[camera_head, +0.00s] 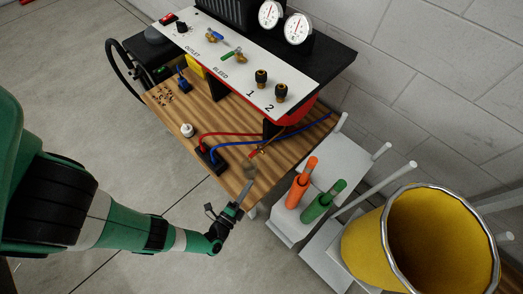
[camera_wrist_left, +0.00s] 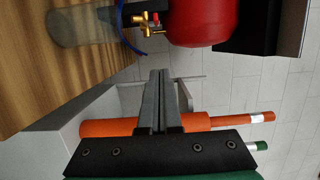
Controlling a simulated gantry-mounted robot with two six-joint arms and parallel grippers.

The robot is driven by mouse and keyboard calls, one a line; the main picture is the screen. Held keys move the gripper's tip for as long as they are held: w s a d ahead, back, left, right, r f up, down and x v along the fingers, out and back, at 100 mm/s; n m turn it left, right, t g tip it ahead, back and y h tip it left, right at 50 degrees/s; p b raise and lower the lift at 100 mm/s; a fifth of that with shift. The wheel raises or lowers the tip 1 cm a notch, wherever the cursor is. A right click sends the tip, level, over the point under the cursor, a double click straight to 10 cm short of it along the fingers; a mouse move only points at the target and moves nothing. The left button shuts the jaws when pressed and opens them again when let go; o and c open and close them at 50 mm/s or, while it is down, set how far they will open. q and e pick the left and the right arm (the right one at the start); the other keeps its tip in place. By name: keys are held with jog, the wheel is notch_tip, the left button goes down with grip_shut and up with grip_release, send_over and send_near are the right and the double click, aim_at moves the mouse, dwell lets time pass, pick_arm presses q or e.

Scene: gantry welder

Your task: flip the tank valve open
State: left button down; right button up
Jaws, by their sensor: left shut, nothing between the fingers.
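The red tank (camera_wrist_left: 200,22) is at the top of the left wrist view, with a brass valve (camera_wrist_left: 143,20) on its left side. A small red piece shows at the valve. In the head view, the tank (camera_head: 292,112) is mostly hidden under the white panel, and small brass fittings (camera_head: 262,150) show near the bench's right edge. My left gripper (camera_head: 246,186) is at the bench's front right edge, apart from the valve. Its fingers are shut and empty; they also show in the left wrist view (camera_wrist_left: 158,76). My right gripper is not in view.
The white panel (camera_head: 262,84) carries gauges, knobs and small blue and green-handled valves. Red and blue hoses cross the wooden bench (camera_head: 226,112). Orange (camera_head: 302,182) and green (camera_head: 323,202) handled tools stand in a grey rack beside a yellow bucket (camera_head: 366,240).

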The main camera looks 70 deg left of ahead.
aim_at(255, 152)
pick_arm(q)
jog(key=w+a+b, duration=0.1)
jog(key=a, duration=0.2)
jog(key=w+a+b, duration=0.2)
jog(key=a, duration=0.1)
jog(key=w+a+b, duration=0.1)
jog(key=w+a, duration=0.1)
jog(key=shift+w+a+b, duration=0.15)
jog(key=shift+a+b, duration=0.15)
jog(key=shift+a, duration=0.1)
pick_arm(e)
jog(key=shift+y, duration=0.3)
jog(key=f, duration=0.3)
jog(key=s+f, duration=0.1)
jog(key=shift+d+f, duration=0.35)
pick_arm(q)
jog(key=shift+d+f, duration=0.1)
jog(key=shift+d, duration=0.05)
